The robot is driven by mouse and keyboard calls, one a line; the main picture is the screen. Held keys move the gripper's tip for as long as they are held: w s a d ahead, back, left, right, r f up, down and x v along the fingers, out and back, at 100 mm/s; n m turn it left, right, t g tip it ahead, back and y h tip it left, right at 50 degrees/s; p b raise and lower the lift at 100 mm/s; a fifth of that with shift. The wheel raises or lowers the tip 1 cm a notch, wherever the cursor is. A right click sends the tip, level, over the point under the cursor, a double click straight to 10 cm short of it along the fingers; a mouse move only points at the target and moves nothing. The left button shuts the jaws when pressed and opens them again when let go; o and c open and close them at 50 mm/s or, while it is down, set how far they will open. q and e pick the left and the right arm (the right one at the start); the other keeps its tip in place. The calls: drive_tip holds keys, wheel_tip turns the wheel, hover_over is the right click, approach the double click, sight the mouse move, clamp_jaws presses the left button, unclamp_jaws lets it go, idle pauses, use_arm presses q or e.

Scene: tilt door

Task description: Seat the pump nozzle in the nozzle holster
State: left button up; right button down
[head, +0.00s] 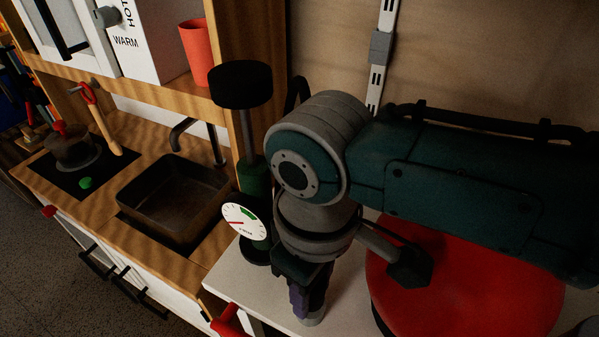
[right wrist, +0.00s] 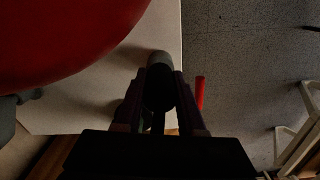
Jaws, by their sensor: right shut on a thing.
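My right gripper (head: 308,300) points down over the white tabletop, in front of the pump (head: 252,180). It is shut on the pump nozzle (right wrist: 160,78), a dark cylinder with a grey end, which shows between the two fingers in the right wrist view (right wrist: 160,105). The nozzle's grey end shows just below the fingers in the head view (head: 313,319). The pump has a black top handle, a green body and a white dial with a red needle. I cannot pick out the nozzle holster; my right arm hides part of that area. My left gripper is not in view.
A large red rounded object (head: 465,285) stands on the white tabletop (head: 240,285), close to the right of my gripper. A red handle (head: 228,320) sticks out at the table's front edge. A wooden kitchen counter with a sink (head: 175,200) lies to the left.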

drive_tip(key=shift+f+b, duration=0.3)
drive_tip(key=shift+f, duration=0.15)
drive_tip(key=shift+c, duration=2.1)
unclamp_jaws()
drive_tip(key=shift+r, duration=0.15)
wheel_tip(320, 180, up, 9)
drive_tip(key=p, duration=0.4)
drive_tip(key=shift+r, duration=0.4)
